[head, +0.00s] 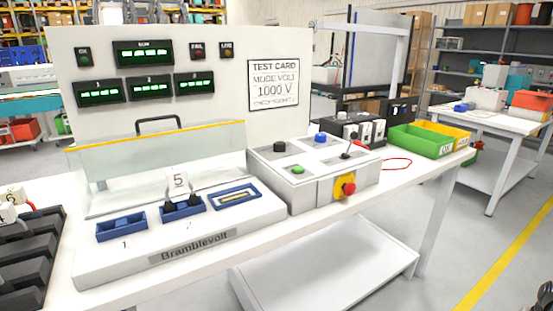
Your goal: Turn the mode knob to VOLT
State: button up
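A grey-white control box (318,178) stands on the bench at the middle. The test card (274,85) on the panel reads MODE VOLT, 1000 V.
Green (420,142) and yellow (452,135) bins stand right. The floor at right is clear.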

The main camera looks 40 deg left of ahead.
aim_at(278, 146)
jog(key=j+u, duration=0.1)
jog(key=u, duration=1.9)
